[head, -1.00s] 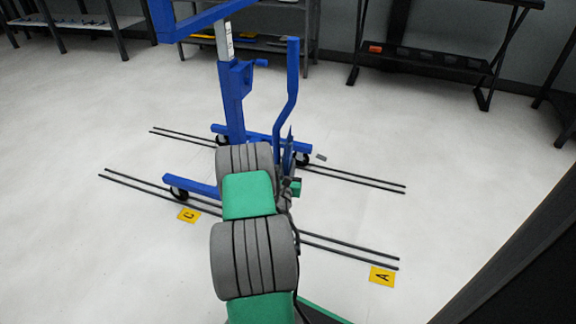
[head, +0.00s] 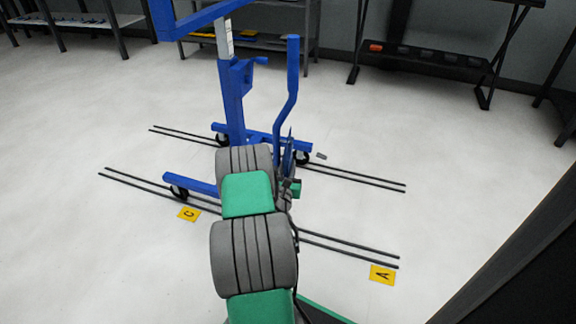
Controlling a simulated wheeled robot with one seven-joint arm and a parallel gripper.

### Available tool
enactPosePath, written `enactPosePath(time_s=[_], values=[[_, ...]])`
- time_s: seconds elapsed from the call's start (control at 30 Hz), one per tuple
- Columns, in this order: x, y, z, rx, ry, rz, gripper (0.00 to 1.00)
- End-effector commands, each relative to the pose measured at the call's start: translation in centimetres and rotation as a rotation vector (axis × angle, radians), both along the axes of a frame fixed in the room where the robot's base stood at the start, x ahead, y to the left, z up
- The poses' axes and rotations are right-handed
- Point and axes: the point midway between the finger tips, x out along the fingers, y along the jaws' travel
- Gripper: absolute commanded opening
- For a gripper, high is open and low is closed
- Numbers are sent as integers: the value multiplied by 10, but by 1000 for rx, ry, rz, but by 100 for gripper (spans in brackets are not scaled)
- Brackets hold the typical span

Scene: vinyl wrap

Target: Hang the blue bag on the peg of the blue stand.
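The blue stand (head: 232,100) is upright on the floor at upper centre, with a tall post, an upper arm cut off by the top edge, and wheeled legs. A curved blue bar (head: 292,85) rises to the right of the post. A small blue piece (head: 288,150) shows beside my arm below that bar; I cannot tell whether it is the bag. No bag or peg can be made out clearly. My grey and green arm reaches up the middle toward the stand's base. It hides part of the base, and my gripper's fingers cannot be seen.
Dark parallel floor lines (head: 345,252) run under the stand, with a yellow C marker (head: 189,214) and a yellow A marker (head: 382,274). Shelves (head: 285,45) and a dark rack (head: 435,55) stand at the back. A dark panel (head: 530,260) fills the lower right. The floor left and right is clear.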

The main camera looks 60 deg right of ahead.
Motion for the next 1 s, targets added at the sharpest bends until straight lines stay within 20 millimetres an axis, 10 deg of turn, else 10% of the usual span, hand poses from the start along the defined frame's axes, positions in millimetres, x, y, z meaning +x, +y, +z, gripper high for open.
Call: enactPosePath(time_s=[0.47,0.5,1.0], values=[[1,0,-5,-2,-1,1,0],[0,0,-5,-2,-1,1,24],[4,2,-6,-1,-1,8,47]])
